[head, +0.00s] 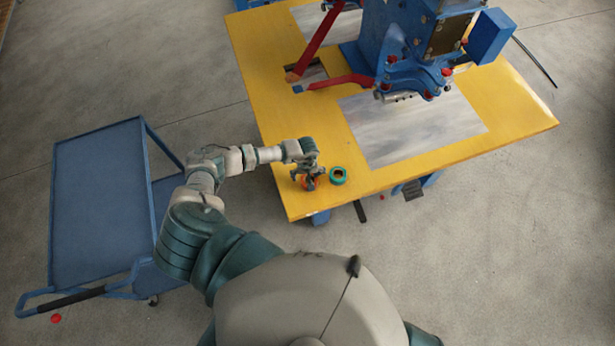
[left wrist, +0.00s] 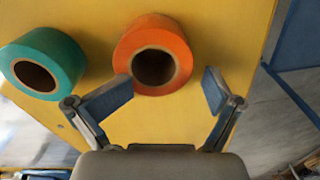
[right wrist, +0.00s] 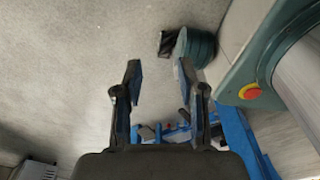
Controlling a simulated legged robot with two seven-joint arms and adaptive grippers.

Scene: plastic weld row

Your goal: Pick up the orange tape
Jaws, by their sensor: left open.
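The orange tape (left wrist: 152,40) is a roll with a dark centre hole, lying flat on the yellow table. In the head view the orange tape (head: 308,184) is partly hidden under my left gripper (head: 311,176). My left gripper is open, and in the left wrist view its two fingertips (left wrist: 165,92) sit on either side of the roll's near part, with nothing held. The left finger overlaps the roll's edge in the picture; I cannot tell whether it touches. My right gripper (right wrist: 157,75) shows only in its own wrist view, its fingers apart and empty above the grey floor.
A green tape roll (head: 337,175) lies just right of the orange one; it also shows in the left wrist view (left wrist: 40,62). A blue machine (head: 400,50) with red arms stands on the yellow table (head: 265,75). A blue cart (head: 100,190) stands at left.

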